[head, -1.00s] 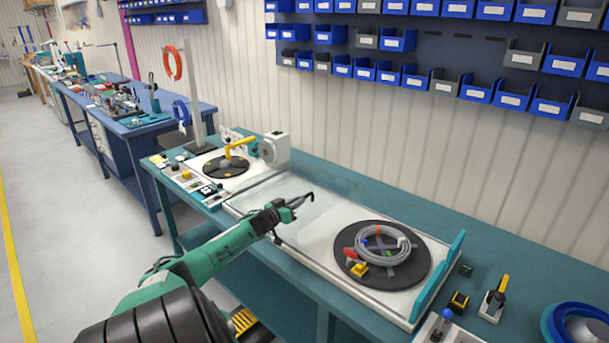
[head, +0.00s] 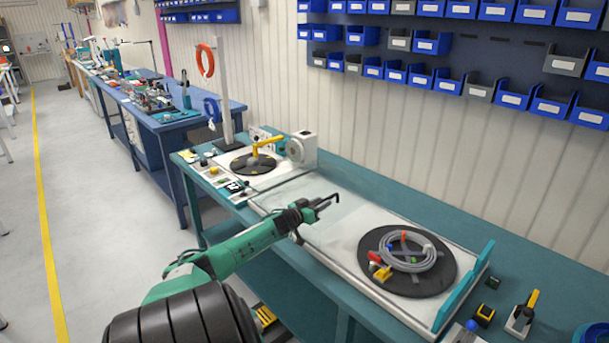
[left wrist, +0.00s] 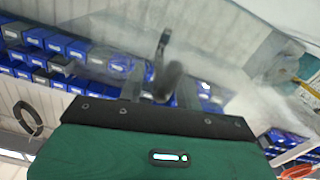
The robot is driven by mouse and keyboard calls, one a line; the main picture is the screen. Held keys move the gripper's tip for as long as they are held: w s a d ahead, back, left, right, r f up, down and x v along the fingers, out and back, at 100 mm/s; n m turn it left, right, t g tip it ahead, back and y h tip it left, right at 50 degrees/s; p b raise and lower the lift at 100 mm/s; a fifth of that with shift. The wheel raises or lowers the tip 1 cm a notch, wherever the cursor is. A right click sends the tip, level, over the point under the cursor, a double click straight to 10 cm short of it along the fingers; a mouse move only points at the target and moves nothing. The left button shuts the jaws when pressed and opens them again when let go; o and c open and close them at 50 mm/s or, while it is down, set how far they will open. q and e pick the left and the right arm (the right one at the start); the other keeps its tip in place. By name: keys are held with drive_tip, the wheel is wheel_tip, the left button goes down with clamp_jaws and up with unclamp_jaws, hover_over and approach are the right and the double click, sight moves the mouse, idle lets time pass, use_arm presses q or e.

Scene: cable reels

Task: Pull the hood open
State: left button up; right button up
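The hood is a clear, faint panel (head: 345,212) over the white bench unit, and its outline is hard to make out. My left gripper (head: 322,205) reaches over the unit's front edge. A dark hooked bar (head: 336,198) shows at its fingertips; it looks like a handle. In the left wrist view this bar (left wrist: 164,50) stands between two fingers that appear apart, with a clear sheet beyond. I cannot see the bar firmly gripped. My right gripper is not in view.
A black turntable with a grey cable coil (head: 407,250) lies right of the gripper, before a teal end bar (head: 465,288). A yellow-handled reel (head: 254,162) sits at the left. Blue bins (head: 432,42) line the wall. The floor at left is clear.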

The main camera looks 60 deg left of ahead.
use_arm(q)
drive_tip(key=v, duration=1.3)
drive_tip(key=shift+s+a, duration=0.1)
drive_tip(key=shift+s, duration=0.05)
idle(0.5)
